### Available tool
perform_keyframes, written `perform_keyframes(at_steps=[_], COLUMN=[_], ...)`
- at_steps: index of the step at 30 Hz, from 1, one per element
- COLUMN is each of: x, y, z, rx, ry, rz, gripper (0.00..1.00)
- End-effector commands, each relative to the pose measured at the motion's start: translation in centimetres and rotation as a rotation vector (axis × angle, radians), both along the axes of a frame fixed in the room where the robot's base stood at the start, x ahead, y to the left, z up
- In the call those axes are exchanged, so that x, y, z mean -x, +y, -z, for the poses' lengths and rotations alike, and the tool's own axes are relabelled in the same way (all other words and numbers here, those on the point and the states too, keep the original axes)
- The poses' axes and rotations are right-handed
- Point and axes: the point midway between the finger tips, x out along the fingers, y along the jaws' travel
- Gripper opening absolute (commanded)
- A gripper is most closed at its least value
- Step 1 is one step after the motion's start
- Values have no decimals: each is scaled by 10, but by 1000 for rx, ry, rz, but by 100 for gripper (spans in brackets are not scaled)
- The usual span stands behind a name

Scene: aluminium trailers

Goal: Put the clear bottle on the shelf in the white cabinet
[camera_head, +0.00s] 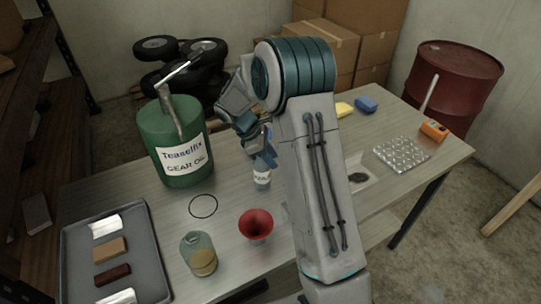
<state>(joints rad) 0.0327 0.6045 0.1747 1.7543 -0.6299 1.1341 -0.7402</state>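A clear bottle (200,256) with amber liquid in its lower part stands upright near the table's front edge, left of the red funnel. A second small bottle or jar (262,178) with a pale label stands on the table just under my gripper; its top is hidden, so I cannot tell how clear it is. My gripper (262,160) points down at the second bottle, its fingers close to or around the top. I cannot tell whether they touch or grip it. No white cabinet or shelf in one is in view.
A green gear oil can (173,143) with a pump stands left of my gripper. A red funnel (256,225), a black ring (203,206) and a grey tray (73,245) are nearer. A egg-crate-like silver pad (401,153) and orange box (434,130) lie right.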

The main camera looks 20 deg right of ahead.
Motion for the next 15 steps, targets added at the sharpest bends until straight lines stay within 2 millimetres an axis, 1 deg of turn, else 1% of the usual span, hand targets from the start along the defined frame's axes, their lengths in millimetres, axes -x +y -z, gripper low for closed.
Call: perform_keyframes(at_steps=[1,2,10,12,14,15], x=[0,0,0,0,-2,-3], y=[0,0,0,0,4,7], z=[-1,-1,-2,-6,-9,-13], rx=[0,0,0,0,0,-1], ry=[0,0,0,0,-3,-4], rz=[0,0,0,1,-1,-1], gripper=[45,48,48,48,48,48])
